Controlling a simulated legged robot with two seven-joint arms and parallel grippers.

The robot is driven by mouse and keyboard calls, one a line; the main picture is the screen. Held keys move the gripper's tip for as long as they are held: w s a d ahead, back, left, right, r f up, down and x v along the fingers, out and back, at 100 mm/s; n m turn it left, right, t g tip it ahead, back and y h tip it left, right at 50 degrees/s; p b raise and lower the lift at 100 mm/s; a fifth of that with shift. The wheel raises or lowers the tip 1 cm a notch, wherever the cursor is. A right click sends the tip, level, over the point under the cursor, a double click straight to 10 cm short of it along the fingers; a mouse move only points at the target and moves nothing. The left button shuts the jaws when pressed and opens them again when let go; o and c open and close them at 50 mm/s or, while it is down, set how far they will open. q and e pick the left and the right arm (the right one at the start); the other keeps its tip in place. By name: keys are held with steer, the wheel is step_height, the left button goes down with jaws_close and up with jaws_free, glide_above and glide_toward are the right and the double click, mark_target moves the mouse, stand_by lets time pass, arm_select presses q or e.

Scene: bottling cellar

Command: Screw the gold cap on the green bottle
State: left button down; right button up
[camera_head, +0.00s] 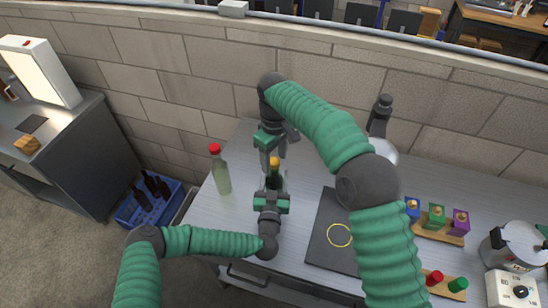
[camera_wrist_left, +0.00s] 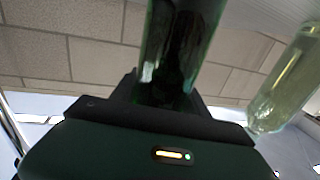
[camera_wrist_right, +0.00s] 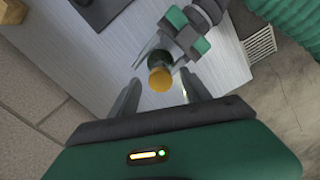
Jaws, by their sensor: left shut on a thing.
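The green bottle (camera_head: 274,181) stands upright on the table in the head view, with the gold cap (camera_head: 274,161) on top of its neck. My left gripper (camera_head: 272,190) is shut on the bottle's body; the left wrist view shows the dark green glass (camera_wrist_left: 180,45) close up. My right gripper (camera_head: 273,158) points down from above at the cap. In the right wrist view its fingers (camera_wrist_right: 161,80) are apart, with the gold cap (camera_wrist_right: 160,79) between their tips and a gap on both sides. How tightly the cap sits cannot be told.
A pale bottle with a red cap (camera_head: 221,175) stands left of the green bottle. A dark mat (camera_head: 325,240) with a yellow ring lies to the right. Blocks with coloured boxes (camera_head: 436,219), a pot (camera_head: 515,245) and a dial box (camera_head: 511,290) stand farther right. A wall is behind.

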step_height(320, 180, up, 7)
steer(key=shift+w+r, duration=0.1)
steer(key=shift+r, duration=0.1)
arm_select(q)
steer(key=shift+c, duration=2.4)
jaws_free()
arm_select(e)
step_height(320, 180, down, 2)
steer(key=shift+f+b, duration=0.15)
steer(key=shift+b, duration=1)
arm_select(q)
steer(key=s+a, duration=0.2)
steer(key=s, duration=1.4)
steer(key=shift+s, duration=0.35)
steer(key=shift+f, duration=0.15)
